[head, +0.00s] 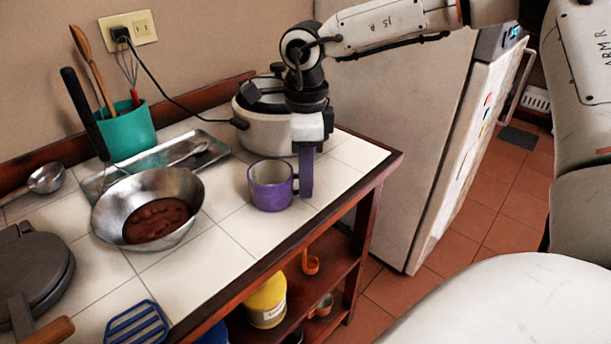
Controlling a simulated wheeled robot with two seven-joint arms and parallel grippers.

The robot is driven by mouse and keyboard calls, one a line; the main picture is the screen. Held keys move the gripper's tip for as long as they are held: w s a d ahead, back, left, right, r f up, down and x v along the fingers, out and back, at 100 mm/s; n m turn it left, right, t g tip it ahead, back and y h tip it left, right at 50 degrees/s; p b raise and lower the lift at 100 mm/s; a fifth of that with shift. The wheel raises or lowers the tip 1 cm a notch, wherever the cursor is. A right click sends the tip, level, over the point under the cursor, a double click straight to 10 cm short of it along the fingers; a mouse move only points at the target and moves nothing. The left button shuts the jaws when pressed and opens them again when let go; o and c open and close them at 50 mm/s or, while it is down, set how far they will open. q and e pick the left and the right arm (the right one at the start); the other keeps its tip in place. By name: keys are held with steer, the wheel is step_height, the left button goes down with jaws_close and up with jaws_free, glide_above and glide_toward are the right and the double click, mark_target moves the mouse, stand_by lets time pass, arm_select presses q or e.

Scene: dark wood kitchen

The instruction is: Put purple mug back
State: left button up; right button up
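A purple mug (269,187) stands upright on the white tiled counter (222,268), near its front edge, with its handle to the right. My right gripper (306,192) points straight down at the mug's handle side. One finger shows, beside or overlapping the handle. The other finger is hidden, so I cannot tell whether the gripper is closed on the handle. My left gripper is out of view.
A white cooker (262,133) stands behind the mug. A metal pan (112,215) with brown food sits left, by a metal tray (97,187) and a teal utensil holder (127,130). Shelves (325,262) lie below. A fridge (395,140) stands right.

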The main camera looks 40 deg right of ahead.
steer(key=shift+o, duration=0.4)
steer(key=shift+r, duration=0.1)
steer(key=shift+r+p, duration=0.2)
steer(key=shift+p, duration=0.1)
step_height(320, 180, up, 12)
